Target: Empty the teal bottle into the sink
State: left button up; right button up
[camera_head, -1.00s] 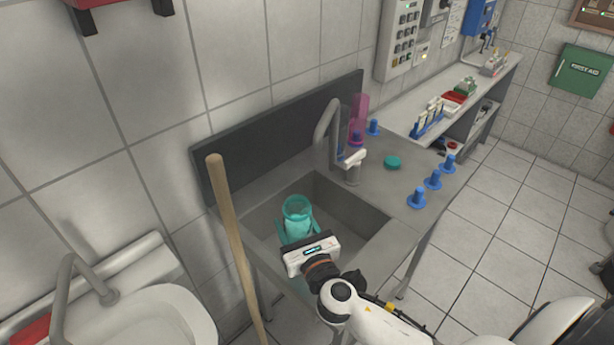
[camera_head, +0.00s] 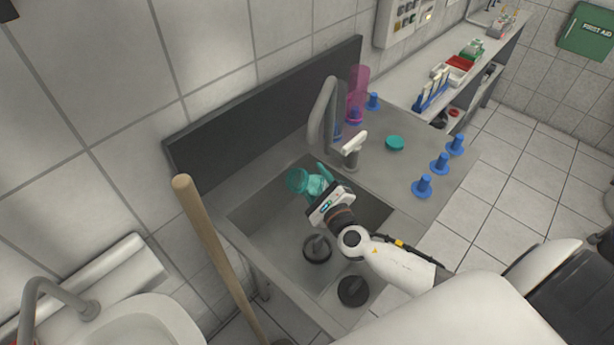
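The teal bottle (camera_head: 314,186) is tipped over above the sink (camera_head: 270,225), its open mouth toward the left of the picture. My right gripper (camera_head: 320,190), whose arm comes in from the lower right, is shut on the bottle and partly hides it. I cannot make out any liquid leaving the mouth. A round teal cap (camera_head: 395,143) lies on the counter right of the faucet. My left gripper is not in view.
The grey faucet (camera_head: 324,110) stands close behind the bottle. A pink translucent cylinder (camera_head: 358,88) and several blue pegs (camera_head: 439,162) stand on the counter. A wooden handle (camera_head: 212,245) leans in front of the sink's left side. A white basin (camera_head: 145,325) is at lower left.

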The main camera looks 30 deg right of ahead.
jog(key=d+n+p, duration=0.1)
jog(key=d+r+n, duration=0.1)
jog(key=n, duration=0.1)
jog(key=n+p, duration=0.1)
jog(key=shift+s+d+r+p, duration=0.1)
jog(key=shift+d+r+p, duration=0.2)
jog(key=shift+d, duration=0.1)
jog(key=d+n, duration=0.1)
jog(key=r+n+p, duration=0.1)
jog(key=shift+d+n, duration=0.35)
jog(key=shift+n, duration=0.05)
notch_tip(320, 180, up, 3)
jog(key=n+p, duration=0.5)
jog(key=p, duration=0.2)
jog(key=shift+a+r, duration=0.1)
jog(key=shift+r, duration=0.05)
jog(key=shift+r+n+p, duration=0.2)
jog(key=shift+n+p, duration=0.3)
jog(key=shift+p, duration=0.05)
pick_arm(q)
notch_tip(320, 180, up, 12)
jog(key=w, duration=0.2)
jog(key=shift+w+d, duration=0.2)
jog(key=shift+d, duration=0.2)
pick_arm(e)
jog(key=shift+a+r+n, duration=0.15)
jog(key=shift+r+n, duration=0.1)
jog(key=shift+n, duration=0.35)
